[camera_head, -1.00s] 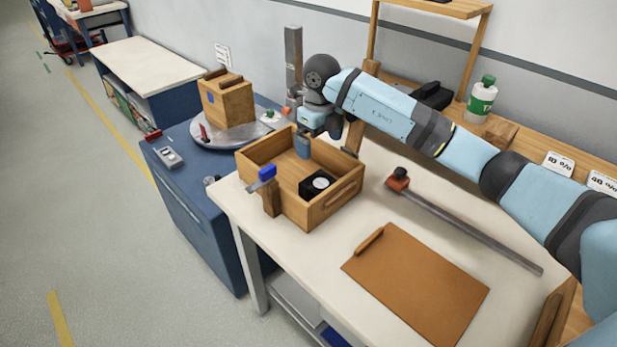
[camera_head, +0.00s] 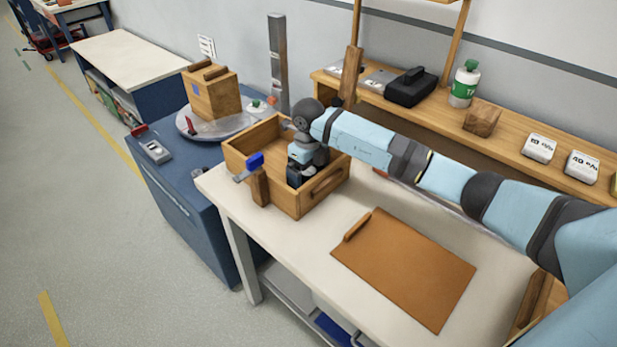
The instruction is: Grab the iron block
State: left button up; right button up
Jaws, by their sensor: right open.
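My right gripper (camera_head: 296,177) is down inside the open wooden box (camera_head: 312,204) at the left end of the white table. Its jaws are open. The dark block with a pale round mark, seen in the box earlier, is now hidden behind the gripper or cannot be told apart from its dark fingers. I cannot tell whether the fingers touch it. No label shows whether it is the iron block. My left gripper is not in view.
A blue-topped wooden clamp (camera_head: 258,180) stands at the box's front left. A brown clipboard (camera_head: 405,270) lies on the white table. Behind the box, a turntable (camera_head: 187,124) carries a wooden cube (camera_head: 215,97). A shelf along the wall holds a green-capped bottle (camera_head: 465,84).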

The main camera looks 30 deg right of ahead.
jog(key=shift+f, duration=0.6)
jog(key=c, duration=1.2)
jog(key=shift+w+r, duration=0.1)
jog(key=shift+c, duration=1.1)
